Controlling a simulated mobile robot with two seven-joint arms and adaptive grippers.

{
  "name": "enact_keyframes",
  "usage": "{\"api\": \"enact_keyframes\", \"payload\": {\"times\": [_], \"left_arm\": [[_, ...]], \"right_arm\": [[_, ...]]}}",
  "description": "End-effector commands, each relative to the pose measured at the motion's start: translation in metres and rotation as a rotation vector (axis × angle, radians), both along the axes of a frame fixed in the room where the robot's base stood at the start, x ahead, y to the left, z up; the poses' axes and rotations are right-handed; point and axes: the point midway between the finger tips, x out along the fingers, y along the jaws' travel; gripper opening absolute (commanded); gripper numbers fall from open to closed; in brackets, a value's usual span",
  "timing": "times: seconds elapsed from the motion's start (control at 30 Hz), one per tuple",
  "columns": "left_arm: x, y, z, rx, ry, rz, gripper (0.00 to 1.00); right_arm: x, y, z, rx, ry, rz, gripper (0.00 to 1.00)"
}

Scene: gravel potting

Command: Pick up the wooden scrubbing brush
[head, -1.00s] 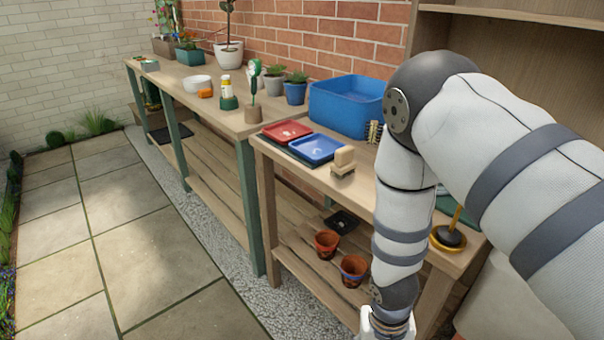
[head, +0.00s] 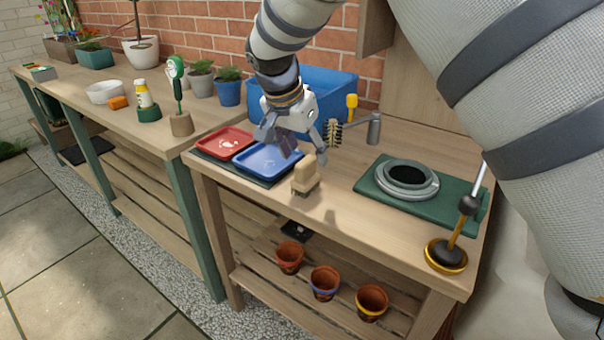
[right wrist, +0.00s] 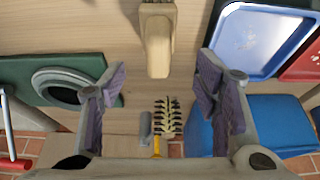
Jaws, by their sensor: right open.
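The wooden scrubbing brush (head: 305,173), a pale block-like handle over a darker base, stands on the potting table near its front edge. In the right wrist view its pale wood (right wrist: 157,40) lies at top centre, ahead of the space between the fingers. My right gripper (head: 297,150) is open and empty, pointing down above and slightly behind the brush. Its two spread fingers also show in the right wrist view (right wrist: 162,72), apart from the brush. The brush's underside is mostly hidden. My left gripper is not in view.
Blue tray (head: 267,161) and red tray (head: 225,142) lie left of the brush. A blue tub (head: 336,90), a dark-bristled object (head: 333,133) and a grey cylinder (head: 374,128) stand behind. A green board (head: 374,184) with a round grey ring is right. Table between is clear.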

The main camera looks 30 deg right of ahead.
Motion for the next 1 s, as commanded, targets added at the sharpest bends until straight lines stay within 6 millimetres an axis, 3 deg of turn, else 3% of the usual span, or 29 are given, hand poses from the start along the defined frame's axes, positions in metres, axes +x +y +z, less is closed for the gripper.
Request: {"api": "enact_keyframes", "payload": {"times": [0.37,0.63,0.87,1.0], "left_arm": [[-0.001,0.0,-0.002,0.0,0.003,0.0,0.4],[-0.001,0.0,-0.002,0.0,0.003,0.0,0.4],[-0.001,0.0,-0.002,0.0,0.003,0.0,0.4],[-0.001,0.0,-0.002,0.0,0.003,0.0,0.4]], "right_arm": [[0.002,-0.016,-0.059,0.001,0.002,0.001,0.57],[0.004,-0.018,-0.062,0.001,-0.002,0.002,0.57],[0.004,-0.018,-0.062,0.001,-0.001,0.002,0.05],[0.004,-0.018,-0.062,0.001,-0.001,0.002,0.0]]}}
